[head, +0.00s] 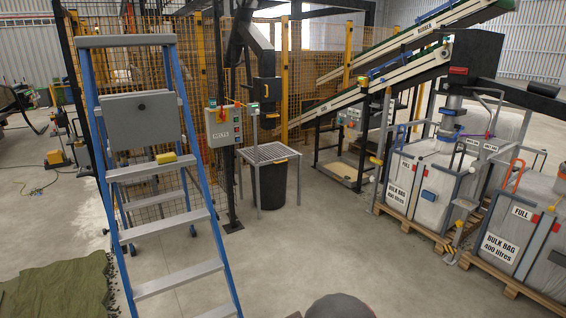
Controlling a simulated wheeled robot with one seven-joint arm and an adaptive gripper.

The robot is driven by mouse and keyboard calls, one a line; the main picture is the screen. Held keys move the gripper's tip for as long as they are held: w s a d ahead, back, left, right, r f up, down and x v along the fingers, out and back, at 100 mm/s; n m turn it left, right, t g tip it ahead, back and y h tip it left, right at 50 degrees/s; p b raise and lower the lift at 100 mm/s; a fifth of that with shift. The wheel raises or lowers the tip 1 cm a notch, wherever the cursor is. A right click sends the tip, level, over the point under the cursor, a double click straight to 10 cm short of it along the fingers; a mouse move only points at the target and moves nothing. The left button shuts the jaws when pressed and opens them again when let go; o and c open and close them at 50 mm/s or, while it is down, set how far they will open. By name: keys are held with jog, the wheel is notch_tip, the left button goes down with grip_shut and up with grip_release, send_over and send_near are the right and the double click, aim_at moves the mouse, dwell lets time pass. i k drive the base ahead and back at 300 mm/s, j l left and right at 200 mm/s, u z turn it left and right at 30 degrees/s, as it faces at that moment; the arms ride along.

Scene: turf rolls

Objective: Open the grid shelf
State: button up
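The grid shelf (268,153) appears to be the metal grating on a thin-legged grey stand in the middle of the head view. It lies level, with a black bin (272,184) standing beneath it. A small post with a green-topped box (254,108) rises at its left corner. A dark chute (267,92) hangs above the grating. I cannot make out a hinge or handle on the grating. My gripper is not in view.
A blue stepladder (172,285) stands at the left front. A control box (223,126) is on a post left of the shelf. Bulk bags on pallets (430,234) stand at the right. The central floor is clear.

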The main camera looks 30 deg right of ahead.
aim_at(289, 154)
jog(key=i+l+z, duration=0.2)
jog(key=z, duration=0.25)
jog(key=i+z, duration=0.85)
jog(key=i+j+z, duration=0.15)
jog(key=z, duration=0.3)
jog(key=i+z, duration=0.2)
jog(key=i, duration=0.95)
jog(key=i+j+u, duration=0.15)
jog(key=i+u, duration=0.2)
jog(key=i, duration=0.3)
jog(key=i+u, duration=0.35)
jog(key=i, duration=0.25)
jog(key=i+l+u, duration=0.2)
jog(key=i+u, duration=0.15)
jog(key=i, duration=0.3)
jog(key=i+u, duration=0.15)
jog(key=i, duration=0.5)
jog(key=i+l+u, duration=0.1)
jog(key=i, duration=0.6)
jog(key=i+l+u, duration=0.15)
jog(key=i, duration=0.5)
